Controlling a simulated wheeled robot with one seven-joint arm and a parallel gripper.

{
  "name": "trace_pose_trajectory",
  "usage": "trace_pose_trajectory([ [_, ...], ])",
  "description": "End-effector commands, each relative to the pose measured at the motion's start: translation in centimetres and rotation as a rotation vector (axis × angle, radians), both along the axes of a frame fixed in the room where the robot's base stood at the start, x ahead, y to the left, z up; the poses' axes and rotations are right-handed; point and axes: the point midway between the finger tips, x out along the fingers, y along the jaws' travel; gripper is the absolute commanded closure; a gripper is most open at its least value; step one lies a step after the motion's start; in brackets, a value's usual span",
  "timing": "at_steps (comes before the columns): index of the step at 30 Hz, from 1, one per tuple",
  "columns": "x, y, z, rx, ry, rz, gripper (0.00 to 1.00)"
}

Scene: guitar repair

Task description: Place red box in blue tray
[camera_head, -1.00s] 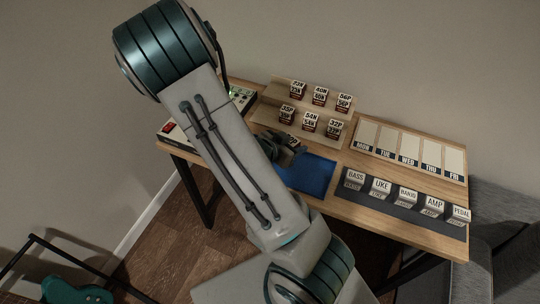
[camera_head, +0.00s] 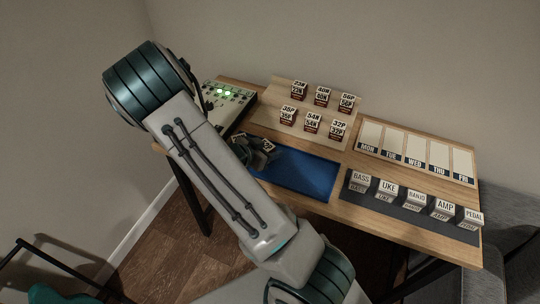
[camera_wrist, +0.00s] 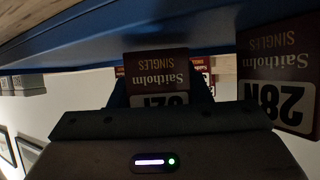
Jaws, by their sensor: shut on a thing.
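My gripper (camera_head: 262,150) is low at the left end of the blue tray (camera_head: 318,178). In the wrist view it (camera_wrist: 160,82) is shut on a dark red box (camera_wrist: 157,62) with a white label, "Saitholm Singles", seen upside down; its number is partly hidden. The tray's blue surface (camera_wrist: 60,42) runs across the top of the wrist view, close to the held box; I cannot tell whether they touch. A second red box (camera_wrist: 278,75), marked 28N, is just right of the held one. In the head view my gripper hides much of these boxes.
A wooden stepped stand (camera_head: 270,118) with several red string boxes is behind the tray. A control panel with green lights (camera_head: 226,98) is at the left. A weekday rack (camera_head: 415,152) and a dark strip with several labelled blocks (camera_head: 400,205) are at the right.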

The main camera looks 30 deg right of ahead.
Motion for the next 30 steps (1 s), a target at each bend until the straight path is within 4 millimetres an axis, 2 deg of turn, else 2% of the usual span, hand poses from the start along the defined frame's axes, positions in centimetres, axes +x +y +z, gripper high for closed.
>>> trace_pose_trajectory([
  [1,0.0,0.0,-0.6,-0.001,-0.001,0.000,0.83],
  [13,0.0,0.0,-0.8,-0.001,0.000,0.000,0.83],
  [14,0.0,0.0,-0.8,0.000,0.000,0.000,0.51],
  [15,0.0,0.0,-0.7,0.000,-0.001,0.000,0.40],
  [16,0.0,0.0,-0.7,0.000,-0.001,0.000,0.35],
  [26,0.0,0.0,-0.3,0.000,-0.001,0.000,0.35],
  [30,-0.3,1.5,0.4,0.003,-0.003,0.002,0.35],
])
